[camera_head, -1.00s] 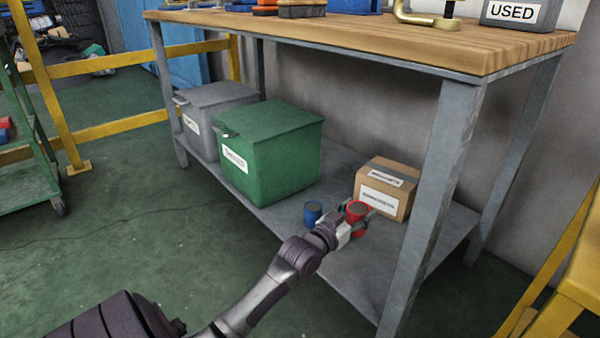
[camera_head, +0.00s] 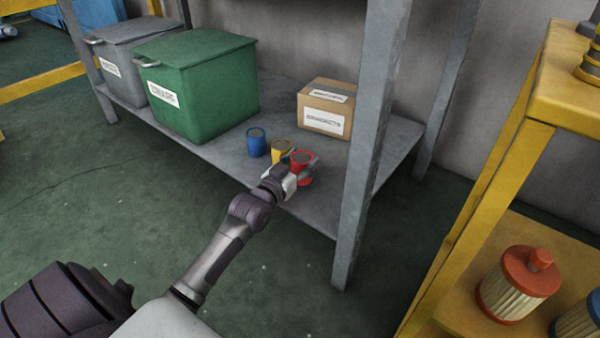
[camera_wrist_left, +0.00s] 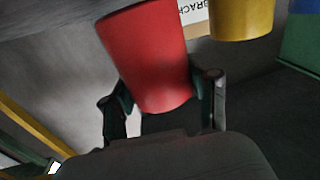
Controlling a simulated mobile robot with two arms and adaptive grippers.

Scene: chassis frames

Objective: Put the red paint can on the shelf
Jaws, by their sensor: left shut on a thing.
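The red paint can (camera_head: 302,158) is held by my left gripper (camera_head: 297,176) over the front part of the grey lower shelf (camera_head: 318,203) of the workbench. In the left wrist view the red can (camera_wrist_left: 150,55) sits between the two fingers (camera_wrist_left: 163,108), which are shut on it, and looks tilted. I cannot tell whether its base touches the shelf. A yellow can (camera_head: 281,147) stands just behind and left of it, and a blue can (camera_head: 256,143) farther left. The yellow can also shows in the wrist view (camera_wrist_left: 240,18). My right gripper is out of view.
A cardboard box (camera_head: 325,108) stands behind the cans. A green bin (camera_head: 200,85) and a grey bin (camera_head: 120,60) fill the shelf's left. A bench leg (camera_head: 362,150) rises to the right. A yellow rack (camera_head: 470,220) with filters (camera_head: 518,283) is at far right.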

